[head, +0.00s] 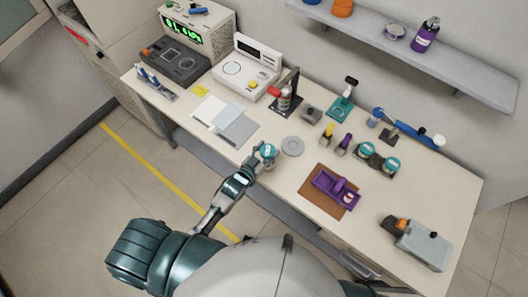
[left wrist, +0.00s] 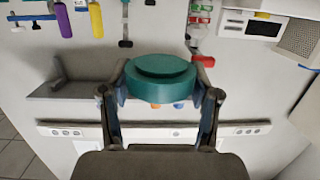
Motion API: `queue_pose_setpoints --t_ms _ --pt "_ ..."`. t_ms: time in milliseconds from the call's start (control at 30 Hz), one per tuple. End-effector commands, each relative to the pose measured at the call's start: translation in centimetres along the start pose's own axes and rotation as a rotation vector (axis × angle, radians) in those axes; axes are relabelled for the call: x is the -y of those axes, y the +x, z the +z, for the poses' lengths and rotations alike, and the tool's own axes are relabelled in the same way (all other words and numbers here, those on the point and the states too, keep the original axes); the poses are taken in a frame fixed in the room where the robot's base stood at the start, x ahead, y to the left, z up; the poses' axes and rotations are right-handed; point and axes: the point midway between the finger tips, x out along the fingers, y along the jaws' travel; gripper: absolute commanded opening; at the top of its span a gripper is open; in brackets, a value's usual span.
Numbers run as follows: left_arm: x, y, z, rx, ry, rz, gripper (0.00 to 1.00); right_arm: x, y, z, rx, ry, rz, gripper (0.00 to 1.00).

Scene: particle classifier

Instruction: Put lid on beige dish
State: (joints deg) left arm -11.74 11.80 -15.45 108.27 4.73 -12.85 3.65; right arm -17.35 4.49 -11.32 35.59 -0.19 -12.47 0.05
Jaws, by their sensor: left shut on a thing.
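A round teal lid (left wrist: 160,80) with a raised step on top sits between the two fingers of my left gripper (left wrist: 161,88) in the left wrist view. Both fingers touch its sides. In the head view my left gripper (head: 262,160) holds the teal lid (head: 268,150) over the front part of the table. A flat, pale grey round piece (head: 292,146) lies on the table just to its right, apart from the gripper. I cannot tell whether it is the beige dish, and no clearly beige dish shows. My right gripper is not in view.
Two teal-topped jars (head: 391,165) stand in a dark holder to the right. A purple tray (head: 335,188) lies on a brown mat (head: 310,200). Grey sheets (head: 239,130) lie to the left. A black stand with a bottle (head: 284,100) rises behind.

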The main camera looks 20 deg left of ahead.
Motion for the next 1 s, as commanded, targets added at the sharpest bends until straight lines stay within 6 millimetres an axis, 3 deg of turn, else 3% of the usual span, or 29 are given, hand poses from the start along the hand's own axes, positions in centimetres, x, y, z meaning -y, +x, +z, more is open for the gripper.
queue_pose_setpoints --t_ms 500,1000 --pt "0.0 0.1 -0.1 0.001 0.001 0.003 0.28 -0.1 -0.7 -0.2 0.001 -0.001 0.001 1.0" --pt "0.1 1.0 5.1 0.001 0.001 0.002 0.28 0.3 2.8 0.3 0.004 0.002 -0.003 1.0"
